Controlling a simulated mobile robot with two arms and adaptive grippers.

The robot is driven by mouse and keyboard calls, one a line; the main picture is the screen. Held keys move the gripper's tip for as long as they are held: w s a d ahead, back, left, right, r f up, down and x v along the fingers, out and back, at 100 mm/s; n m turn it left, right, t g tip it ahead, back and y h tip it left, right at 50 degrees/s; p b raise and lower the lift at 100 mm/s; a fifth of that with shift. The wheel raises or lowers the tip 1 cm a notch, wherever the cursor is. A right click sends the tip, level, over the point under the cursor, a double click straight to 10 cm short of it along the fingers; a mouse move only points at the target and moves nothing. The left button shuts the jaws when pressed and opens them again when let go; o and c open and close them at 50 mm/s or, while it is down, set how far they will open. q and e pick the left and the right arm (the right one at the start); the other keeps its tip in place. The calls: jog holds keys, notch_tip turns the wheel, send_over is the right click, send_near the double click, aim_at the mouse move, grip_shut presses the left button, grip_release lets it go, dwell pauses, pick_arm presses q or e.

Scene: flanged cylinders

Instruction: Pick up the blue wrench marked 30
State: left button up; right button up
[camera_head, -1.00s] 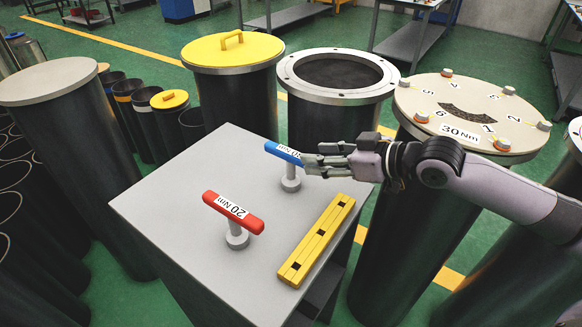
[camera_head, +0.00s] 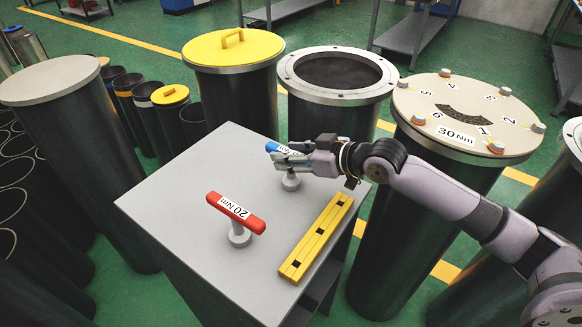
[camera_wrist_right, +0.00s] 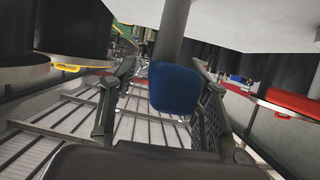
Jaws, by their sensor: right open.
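The blue wrench (camera_head: 272,147) stands upright on its post near the back of the grey table (camera_head: 180,200). Its handle is partly hidden by my right gripper (camera_head: 285,160) in the head view, and the number on its label cannot be read. In the right wrist view, the blue handle end (camera_wrist_right: 174,88) lies between the two spread fingers of the right gripper (camera_wrist_right: 165,80), with gaps on both sides. The right gripper is open. A red wrench (camera_head: 236,212) marked 20 Nm stands nearer the front. My left gripper is out of view.
A yellow slotted bar (camera_head: 315,238) lies along the table's right side. Behind the table stand a yellow-lidded cylinder (camera_head: 232,47) and an open flanged cylinder (camera_head: 295,85). A bolted cylinder lid (camera_head: 440,105) marked 30Nm is on the right, close to my arm.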

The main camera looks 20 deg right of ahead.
jog(key=shift+c, duration=0.3)
grip_shut()
dwell(0.7)
